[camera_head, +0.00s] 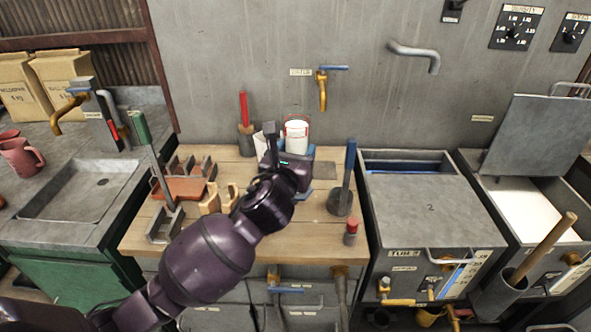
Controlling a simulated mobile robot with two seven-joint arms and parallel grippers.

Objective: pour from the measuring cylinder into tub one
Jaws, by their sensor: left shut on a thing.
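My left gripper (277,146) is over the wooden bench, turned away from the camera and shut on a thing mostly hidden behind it. A white vessel (260,145) shows at its left edge, and a white container with red edging (297,128) stands just behind. I cannot tell which of these, if either, is the measuring cylinder. My right gripper is out of view.
A brass tap (322,90) juts from the wall behind. A sink (85,190) is at the left.

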